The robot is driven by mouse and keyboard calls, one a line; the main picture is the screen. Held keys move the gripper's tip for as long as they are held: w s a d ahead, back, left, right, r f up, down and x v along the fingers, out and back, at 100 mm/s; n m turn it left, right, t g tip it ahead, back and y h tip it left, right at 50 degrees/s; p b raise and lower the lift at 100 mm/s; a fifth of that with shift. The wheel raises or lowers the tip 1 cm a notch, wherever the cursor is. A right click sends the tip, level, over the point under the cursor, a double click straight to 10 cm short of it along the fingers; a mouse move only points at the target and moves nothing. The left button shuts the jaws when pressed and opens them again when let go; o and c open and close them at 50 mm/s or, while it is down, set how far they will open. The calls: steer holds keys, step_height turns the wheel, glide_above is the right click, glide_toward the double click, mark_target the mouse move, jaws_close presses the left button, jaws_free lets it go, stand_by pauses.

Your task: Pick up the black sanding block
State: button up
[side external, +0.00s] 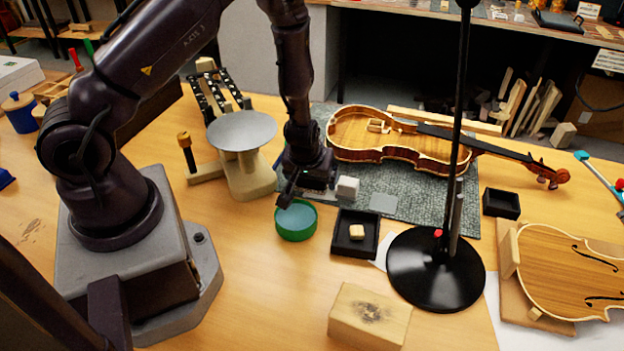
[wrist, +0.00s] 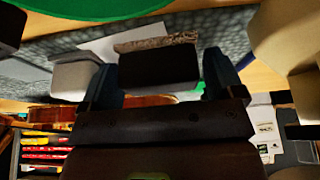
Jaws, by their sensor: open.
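The black sanding block (wrist: 158,68) shows in the wrist view as a dark block with a rough grey-brown face along its upper edge in the picture. It lies between the two fingers of my gripper (wrist: 162,80), which are apart on either side of it. I cannot tell whether either finger touches it. In the side external view my gripper (side external: 291,192) points down at the near left edge of the grey mat, just behind the green round tub. The block cannot be made out there.
A green tub (side external: 296,220) and a pale small block (side external: 347,188) stand close to my gripper. A black tray (side external: 355,234), a lamp base (side external: 436,269), an open violin body (side external: 400,141) and a round-topped stand (side external: 241,131) surround it.

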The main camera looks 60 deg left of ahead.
steer(key=shift+c, duration=0.4)
steer(key=c, duration=0.6)
steer(key=shift+c, duration=0.2)
steer(key=shift+r, duration=4.95)
